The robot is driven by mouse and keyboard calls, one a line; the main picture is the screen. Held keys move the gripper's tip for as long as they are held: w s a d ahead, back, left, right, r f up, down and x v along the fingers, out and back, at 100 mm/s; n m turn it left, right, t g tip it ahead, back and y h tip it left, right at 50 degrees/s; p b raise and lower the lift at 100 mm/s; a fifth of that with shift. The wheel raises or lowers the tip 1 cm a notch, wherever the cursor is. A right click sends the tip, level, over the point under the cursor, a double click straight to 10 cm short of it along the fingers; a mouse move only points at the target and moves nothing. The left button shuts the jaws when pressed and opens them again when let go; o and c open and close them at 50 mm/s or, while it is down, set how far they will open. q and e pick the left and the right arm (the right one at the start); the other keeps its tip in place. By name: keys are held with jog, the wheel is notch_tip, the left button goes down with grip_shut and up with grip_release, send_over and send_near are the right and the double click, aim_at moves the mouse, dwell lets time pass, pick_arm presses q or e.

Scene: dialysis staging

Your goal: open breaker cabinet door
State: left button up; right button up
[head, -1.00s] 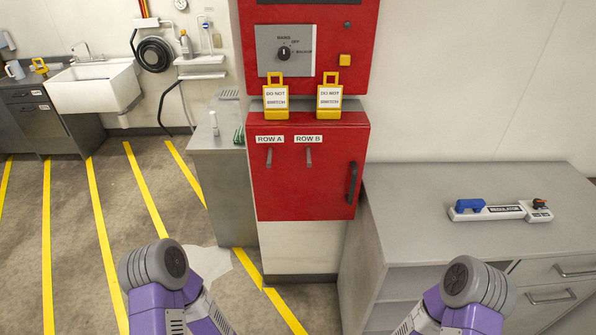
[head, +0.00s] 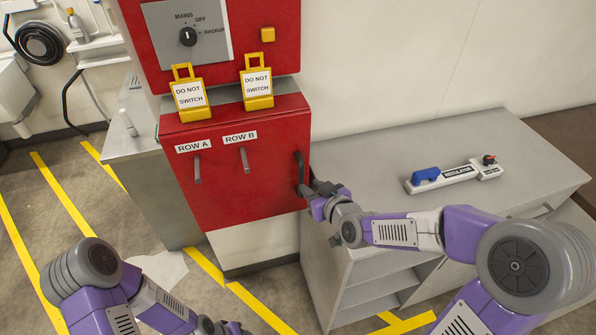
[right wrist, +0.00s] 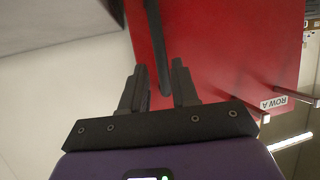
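The red breaker cabinet door (head: 235,205) is closed. Its dark vertical handle (head: 299,172) is at the door's right edge. My right gripper (head: 308,189) is at the handle's lower part in the head view. In the right wrist view its two fingers (right wrist: 158,90) stand apart, with the dark handle (right wrist: 154,45) appearing between them and gaps beside it. Firm contact is not visible. The left arm's end (head: 225,328) is at the bottom edge of the head view, and its fingers cannot be made out.
Two yellow "DO NOT SWITCH" tags (head: 189,94) sit on top of the red box. ROW A (head: 197,170) and ROW B (head: 244,160) levers stick out of the door. A grey counter (head: 365,160) right of the cabinet bears a blue-handled tool (head: 450,176). Open floor lies at left.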

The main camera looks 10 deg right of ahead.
aim_at(302, 181)
jog(key=shift+b+x, duration=0.45)
jog(key=shift+x, duration=3.1)
grip_shut()
